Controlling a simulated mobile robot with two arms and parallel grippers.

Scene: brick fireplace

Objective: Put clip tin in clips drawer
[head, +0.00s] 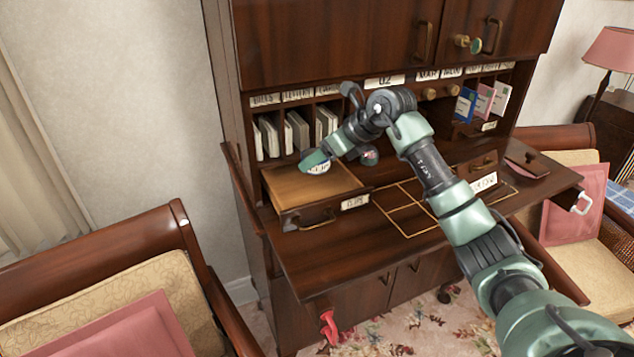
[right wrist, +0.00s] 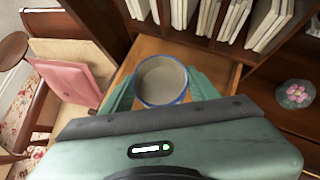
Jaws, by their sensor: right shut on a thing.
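The clip tin (head: 318,168) is a small round tin, pale inside with a blue rim; it also shows in the right wrist view (right wrist: 162,82). My right gripper (head: 315,160) is shut on it, with a green finger on each side of the tin in the wrist view. The open clips drawer (head: 300,188), pulled out at the desk's left, has a light wooden inside, a label and a handle on its front. The tin is over the back right part of the drawer. I cannot tell whether it touches the drawer floor. My left gripper is not in view.
Upright papers (head: 297,130) fill the labelled slots behind the drawer. A dark round paperweight (right wrist: 295,94) with a pink flower stands to the right. The desk top has a gold-lined grid (head: 408,208). A chair (head: 120,290) stands at front left.

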